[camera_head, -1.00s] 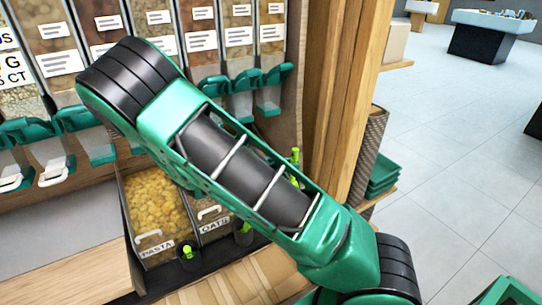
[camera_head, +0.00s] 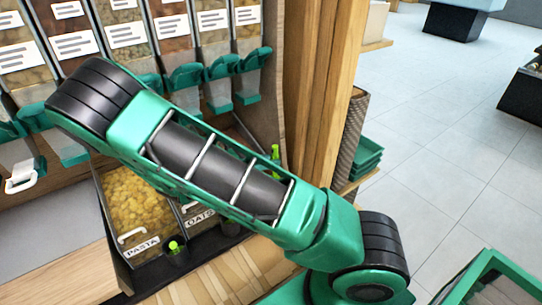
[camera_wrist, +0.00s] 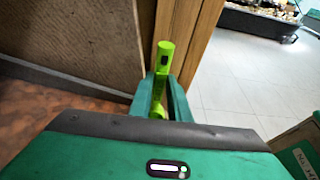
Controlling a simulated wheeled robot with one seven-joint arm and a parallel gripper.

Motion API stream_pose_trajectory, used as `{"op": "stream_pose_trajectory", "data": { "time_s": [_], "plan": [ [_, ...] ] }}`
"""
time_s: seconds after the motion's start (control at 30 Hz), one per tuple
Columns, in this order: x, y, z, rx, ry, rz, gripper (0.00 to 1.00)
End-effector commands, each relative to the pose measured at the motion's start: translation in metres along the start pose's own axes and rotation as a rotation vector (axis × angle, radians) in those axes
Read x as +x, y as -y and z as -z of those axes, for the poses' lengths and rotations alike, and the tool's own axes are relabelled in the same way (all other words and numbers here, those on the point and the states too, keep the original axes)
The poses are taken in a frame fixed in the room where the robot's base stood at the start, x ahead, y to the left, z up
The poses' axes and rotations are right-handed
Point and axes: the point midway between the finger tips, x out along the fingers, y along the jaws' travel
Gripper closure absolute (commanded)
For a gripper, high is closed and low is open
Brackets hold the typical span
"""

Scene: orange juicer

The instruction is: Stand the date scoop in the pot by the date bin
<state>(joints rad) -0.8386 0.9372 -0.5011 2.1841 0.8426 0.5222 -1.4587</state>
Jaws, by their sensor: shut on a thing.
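In the wrist view my gripper (camera_wrist: 160,97) is shut on a lime-green scoop (camera_wrist: 165,58), whose handle sticks up between the green fingers. The lower part of the scoop is hidden by the gripper. In the head view my arm covers the gripper. A lime-green handle (camera_head: 275,152) shows past the arm's upper edge; I cannot tell whether it is the held scoop. A reddish-brown textured surface (camera_wrist: 75,100) at the left of the wrist view may be the date bin's contents. The pot by the date bin cannot be made out.
A pasta bin (camera_head: 137,205) and a partly hidden oats bin (camera_head: 197,213) stand left of my arm. A dark pot with a green handle (camera_head: 175,247) is in front of them. A wooden post (camera_head: 320,90) stands close on the right, with open floor beyond.

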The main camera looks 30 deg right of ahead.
Motion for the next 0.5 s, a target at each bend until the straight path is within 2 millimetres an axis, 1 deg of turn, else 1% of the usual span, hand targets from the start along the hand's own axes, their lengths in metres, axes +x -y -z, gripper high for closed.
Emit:
{"op": "stream_pose_trajectory", "data": {
  "time_s": [0.5],
  "plan": [
    [0.012,0.000,0.034,-0.001,0.001,0.001,1.00]
  ]
}}
